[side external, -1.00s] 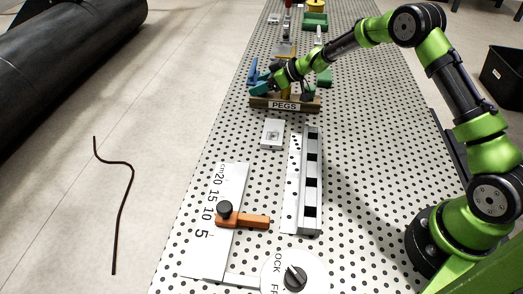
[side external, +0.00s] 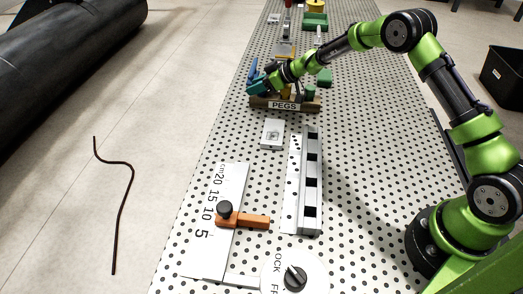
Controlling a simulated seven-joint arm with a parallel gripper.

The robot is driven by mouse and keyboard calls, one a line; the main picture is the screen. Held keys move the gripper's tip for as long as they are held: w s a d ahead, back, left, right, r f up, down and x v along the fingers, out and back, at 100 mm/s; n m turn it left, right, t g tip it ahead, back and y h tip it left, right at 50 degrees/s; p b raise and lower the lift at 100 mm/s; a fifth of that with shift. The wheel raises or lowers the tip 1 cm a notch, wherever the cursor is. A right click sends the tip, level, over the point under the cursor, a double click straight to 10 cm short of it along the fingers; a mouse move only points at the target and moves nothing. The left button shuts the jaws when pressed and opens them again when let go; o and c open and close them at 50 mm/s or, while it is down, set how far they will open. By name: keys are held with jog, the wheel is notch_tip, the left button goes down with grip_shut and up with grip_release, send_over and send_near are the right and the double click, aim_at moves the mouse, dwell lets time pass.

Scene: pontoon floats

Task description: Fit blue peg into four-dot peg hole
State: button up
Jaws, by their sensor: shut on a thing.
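The blue peg (side external: 254,67) stands roughly upright at the left end of the wooden rack (side external: 259,103) labelled PEGS. My gripper (side external: 258,87) is at that end of the rack, shut on the blue peg. The view is too small to tell whether the peg's foot is still in the rack. The grey block (side external: 311,198) with several dark square openings lies nearer the camera. A white strip (side external: 291,190) with dot marks runs along its left side. I cannot read which opening has four dots.
A small white plate (side external: 272,134) lies between rack and block. An orange slider with a black knob (side external: 243,219) sits on a ruler plate (side external: 219,244) at front left. A round dial (side external: 292,276) is at the front. Green and yellow items stand behind the rack.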

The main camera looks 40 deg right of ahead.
jog(key=shift+r, duration=0.5)
jog(key=r, duration=0.2)
jog(key=shift+s+r, duration=0.35)
jog(key=s+d+r, duration=0.2)
jog(key=s, duration=0.6)
jog(key=s+d+r, duration=0.1)
jog(key=s+d, duration=0.1)
jog(key=s, duration=0.7)
jog(key=n+g+y, duration=0.3)
jog(key=n, duration=0.1)
send_over(307, 136)
jog(key=shift+f, duration=0.95)
jog(key=shift+d+f, duration=0.1)
jog(key=shift+f, duration=2.15)
jog(key=shift+f, duration=0.1)
